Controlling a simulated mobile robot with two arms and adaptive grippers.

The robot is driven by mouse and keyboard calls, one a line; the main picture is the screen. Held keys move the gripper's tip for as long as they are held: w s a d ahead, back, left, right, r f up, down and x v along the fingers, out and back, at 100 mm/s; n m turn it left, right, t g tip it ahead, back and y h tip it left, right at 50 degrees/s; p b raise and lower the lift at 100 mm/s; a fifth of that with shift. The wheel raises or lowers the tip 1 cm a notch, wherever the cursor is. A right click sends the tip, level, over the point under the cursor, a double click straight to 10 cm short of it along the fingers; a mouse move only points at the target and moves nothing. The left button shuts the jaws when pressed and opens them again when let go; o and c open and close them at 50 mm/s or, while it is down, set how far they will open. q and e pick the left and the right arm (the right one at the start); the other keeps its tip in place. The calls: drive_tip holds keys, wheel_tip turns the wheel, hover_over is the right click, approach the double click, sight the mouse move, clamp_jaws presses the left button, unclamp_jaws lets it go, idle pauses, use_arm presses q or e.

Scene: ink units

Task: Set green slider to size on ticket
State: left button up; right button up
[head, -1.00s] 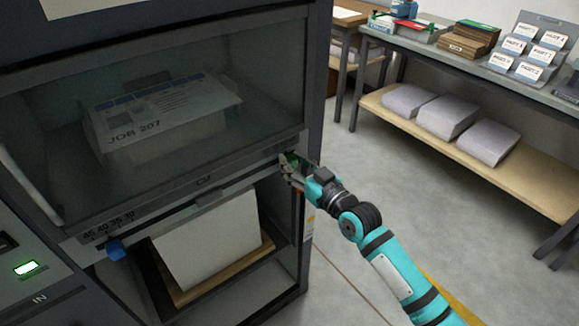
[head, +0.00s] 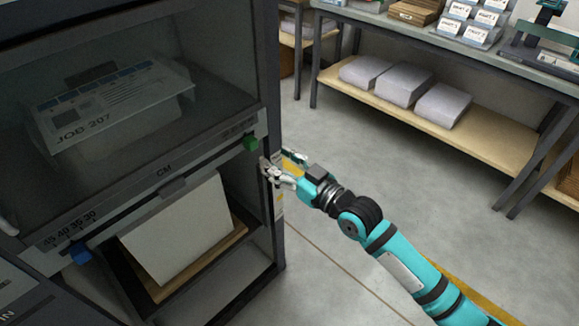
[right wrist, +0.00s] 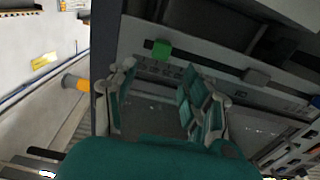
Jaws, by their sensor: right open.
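The green slider (head: 250,143) sits at the right end of the scale rail (head: 160,186) on the machine front. It also shows in the right wrist view (right wrist: 161,48), above the gap between my fingers. The scale marks beside it are too small to read. My right gripper (head: 277,165) is open and empty, just right of and below the green slider, apart from it. It also shows in the right wrist view (right wrist: 160,85). A sheet marked JOB 207 (head: 110,105) lies behind the dark window; its smaller print is unreadable. My left gripper is not in view.
A blue slider (head: 80,255) sits at the rail's left end, below marks 45 to 30. A white paper stack (head: 175,230) stands in the bay below. A bench (head: 470,60) with paper stacks stands behind. The floor between is clear.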

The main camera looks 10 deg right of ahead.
drive_tip(key=v, duration=0.3)
drive_tip(key=shift+s+d, duration=0.1)
drive_tip(key=shift+s, duration=0.1)
drive_tip(key=d+f+m+g+h, duration=0.1)
drive_tip(key=d+f+m+h, duration=0.2)
drive_tip(key=f, duration=0.8)
drive_tip(key=d+f+g+h, duration=0.1)
drive_tip(key=d+f+h, duration=0.3)
drive_tip(key=f, duration=0.8)
drive_tip(key=s+d+f+g, duration=0.1)
drive_tip(key=s+d+f, duration=0.15)
drive_tip(key=f, duration=0.25)
drive_tip(key=s+d+f+m+g+h, duration=0.1)
drive_tip(key=s+f, duration=0.2)
drive_tip(key=f, duration=0.3)
drive_tip(key=s+d+f+g, duration=0.1)
drive_tip(key=s+d+f, duration=0.15)
drive_tip(key=f, duration=0.25)
drive_tip(key=s+d+f+g+h, duration=0.2)
drive_tip(key=s+f+g, duration=0.2)
drive_tip(key=s+f, duration=0.95)
drive_tip(key=s+f+g, duration=0.2)
drive_tip(key=s+f, duration=0.1)
drive_tip(key=s, duration=0.9)
drive_tip(key=s+f+g, duration=0.2)
drive_tip(key=s+f, duration=0.1)
drive_tip(key=s, duration=0.9)
drive_tip(key=shift+a+f+m+g+h+p, duration=0.25)
drive_tip(key=shift+f+m+g+h+p, duration=0.05)
drive_tip(key=shift+m, duration=0.1)
